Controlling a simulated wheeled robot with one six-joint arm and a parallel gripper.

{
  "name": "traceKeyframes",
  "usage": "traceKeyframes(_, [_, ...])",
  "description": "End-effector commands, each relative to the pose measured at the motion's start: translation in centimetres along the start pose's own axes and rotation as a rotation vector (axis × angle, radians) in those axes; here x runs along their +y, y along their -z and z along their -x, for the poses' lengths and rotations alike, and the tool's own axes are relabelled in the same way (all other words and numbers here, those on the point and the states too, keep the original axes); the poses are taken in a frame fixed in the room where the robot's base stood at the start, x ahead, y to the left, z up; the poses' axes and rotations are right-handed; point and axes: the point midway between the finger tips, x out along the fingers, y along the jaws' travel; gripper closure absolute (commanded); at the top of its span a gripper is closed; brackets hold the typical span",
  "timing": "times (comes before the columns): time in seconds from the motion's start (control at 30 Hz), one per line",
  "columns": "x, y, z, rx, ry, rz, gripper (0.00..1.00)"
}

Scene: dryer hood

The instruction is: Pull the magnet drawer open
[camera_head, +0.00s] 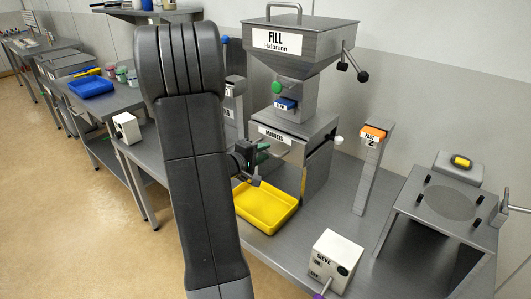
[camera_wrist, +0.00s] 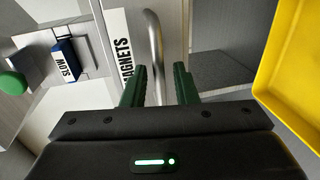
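The magnet drawer (camera_head: 290,143) has a grey front with a white MAGNETS label and sits in the machine below the hopper. Its label also shows in the wrist view (camera_wrist: 122,45). The drawer's curved metal bar handle (camera_wrist: 155,40) runs between the two green fingers of my gripper (camera_wrist: 160,88). My gripper is open, with a gap visible on each side of the bar. In the head view my gripper (camera_head: 257,158) is at the drawer front, partly hidden behind my arm. The drawer looks closed.
A yellow tray (camera_head: 266,222) lies on the bench below the drawer; its edge also shows in the wrist view (camera_wrist: 265,85). A SIEVE control box (camera_head: 331,258) stands at the front. A grey post with an orange FAST label (camera_head: 372,136) stands right of the machine.

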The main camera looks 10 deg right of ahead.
Motion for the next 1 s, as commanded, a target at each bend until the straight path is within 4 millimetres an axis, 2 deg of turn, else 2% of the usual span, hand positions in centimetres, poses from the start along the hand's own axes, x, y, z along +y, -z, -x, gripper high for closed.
traceKeyframes(0.2, [0.0, 0.0, -1.6, -0.001, 0.000, -0.001, 0.74])
traceKeyframes(0.47, [0.0, 0.0, -1.7, 0.000, 0.000, 0.000, 0.74])
traceKeyframes(0.6, [0.0, 0.0, -1.7, 0.001, 0.000, -0.001, 0.97])
traceKeyframes(0.63, [0.0, 0.0, -1.6, 0.001, 0.000, -0.001, 1.00])
traceKeyframes(0.87, [0.0, 0.0, -1.6, 0.001, 0.000, 0.000, 1.00])
traceKeyframes(1.0, [0.0, 0.1, -0.6, 0.004, 0.002, 0.002, 1.00])
